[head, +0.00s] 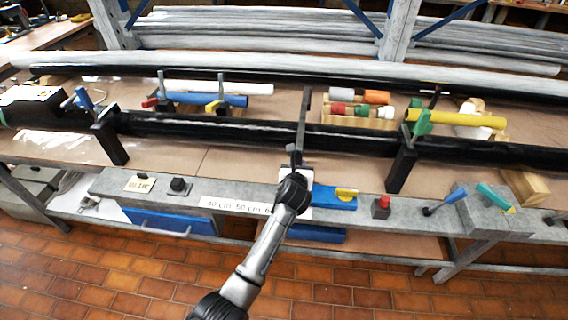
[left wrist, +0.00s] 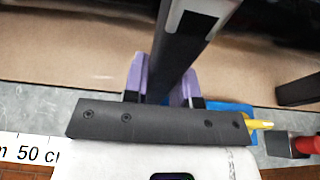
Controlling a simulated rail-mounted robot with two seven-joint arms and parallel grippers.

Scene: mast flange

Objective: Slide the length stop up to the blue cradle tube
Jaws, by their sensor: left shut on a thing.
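The length stop appears to be the dark upright bar (head: 303,115) near the middle of the bench in the head view. In the left wrist view the dark bar (left wrist: 180,55) runs between two purple finger pads. My left gripper (head: 295,160) is shut on this bar near its lower, front end; it also shows in the left wrist view (left wrist: 163,88). The blue cradle tube (head: 232,100) lies behind the long black tube, left of the bar, with a visible gap between its right end and the bar. My right gripper is not in view.
The long black tube (head: 250,132) runs across the bench on dark supports (head: 402,170). A yellow tube (head: 465,118) and short coloured pieces (head: 376,97) lie right of the bar. A white scale strip (head: 235,207) and a red-topped block (head: 381,206) are along the front ledge.

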